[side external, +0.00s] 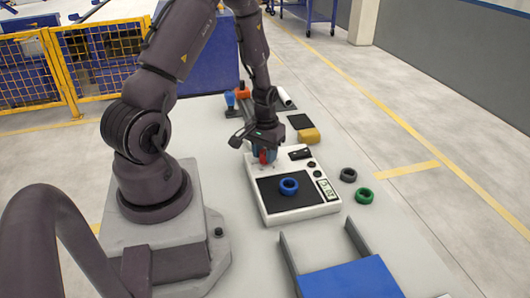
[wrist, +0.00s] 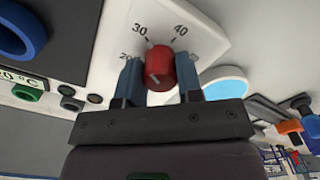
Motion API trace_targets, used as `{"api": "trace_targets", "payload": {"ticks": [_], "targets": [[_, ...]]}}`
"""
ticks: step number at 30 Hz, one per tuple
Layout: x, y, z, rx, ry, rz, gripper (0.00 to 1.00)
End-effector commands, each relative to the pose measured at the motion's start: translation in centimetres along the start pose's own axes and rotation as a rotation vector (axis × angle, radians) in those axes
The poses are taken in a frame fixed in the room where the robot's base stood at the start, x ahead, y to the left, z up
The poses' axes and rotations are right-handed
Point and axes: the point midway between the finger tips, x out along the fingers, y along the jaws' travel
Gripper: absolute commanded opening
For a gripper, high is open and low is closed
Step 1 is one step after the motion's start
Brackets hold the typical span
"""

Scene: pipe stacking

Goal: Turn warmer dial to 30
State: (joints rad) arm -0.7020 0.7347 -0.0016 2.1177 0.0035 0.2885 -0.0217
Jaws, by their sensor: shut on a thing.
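The red warmer dial (wrist: 161,68) sits on the white warmer panel, with the numbers 20, 30, 40 and 50 printed around it. My gripper (wrist: 158,60) is shut on the dial, one blue-grey finger on each side. In the side external view my gripper (side external: 263,153) points down at the back left corner of the warmer (side external: 298,212), and the dial (side external: 263,157) shows between the fingers. The dial's exact pointing is hard to tell. The display (wrist: 22,79) appears to read 20 °C. A blue ring (side external: 289,186) lies on the warmer's black plate.
A grey ring (side external: 348,174) and a green ring (side external: 364,195) lie right of the warmer. A blue board (side external: 350,279) with grey uprights is in front.

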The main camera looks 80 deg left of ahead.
Motion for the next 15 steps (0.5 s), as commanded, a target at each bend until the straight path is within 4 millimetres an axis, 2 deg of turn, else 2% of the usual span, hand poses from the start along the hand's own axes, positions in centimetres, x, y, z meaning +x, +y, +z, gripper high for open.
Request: {"api": "trace_targets", "payload": {"ticks": [1,3,4,11,15], "targets": [[-0.09,-0.01,0.07,-0.001,-0.003,0.000,0.38],[-0.07,-0.01,0.07,-0.001,-0.003,0.000,0.54],[-0.07,-0.01,0.06,-0.001,-0.003,0.000,0.59],[-0.04,0.00,0.03,-0.001,-0.001,0.000,0.59],[-0.68,0.00,-0.03,-0.001,0.001,0.000,0.59]]}}
